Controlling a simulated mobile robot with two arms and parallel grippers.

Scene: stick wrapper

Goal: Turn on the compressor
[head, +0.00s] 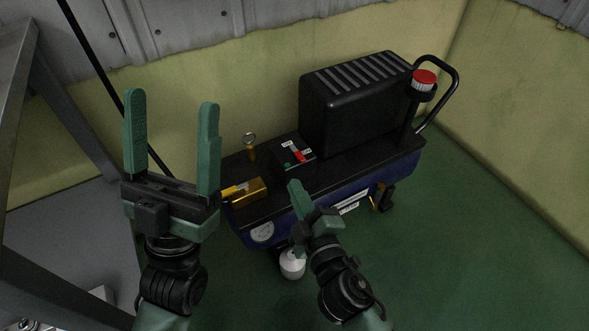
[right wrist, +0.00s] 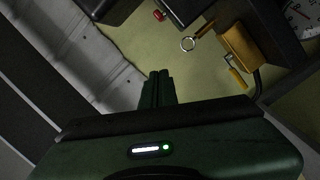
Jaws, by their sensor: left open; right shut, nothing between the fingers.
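The compressor (head: 330,185) stands on the green floor, with a black top and a blue body. Its small black switch box (head: 283,163) carries a red switch (head: 299,156), a green spot and small white labels. A small red part (right wrist: 159,15), likely that switch, shows at the top of the right wrist view. My right gripper (head: 294,186) is shut and empty, just in front of the switch box and apart from it as far as I can tell; its closed fingers (right wrist: 158,88) show in the wrist view. My left gripper (head: 172,110) is open and empty, left of the compressor.
A pull ring (head: 250,141), a brass block (head: 246,190) and a gauge (head: 262,232) sit at the compressor's left end. A black housing (head: 358,105), a red-capped part (head: 424,79) and a handle (head: 455,85) stand right. A grey metal frame (head: 22,150) is left.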

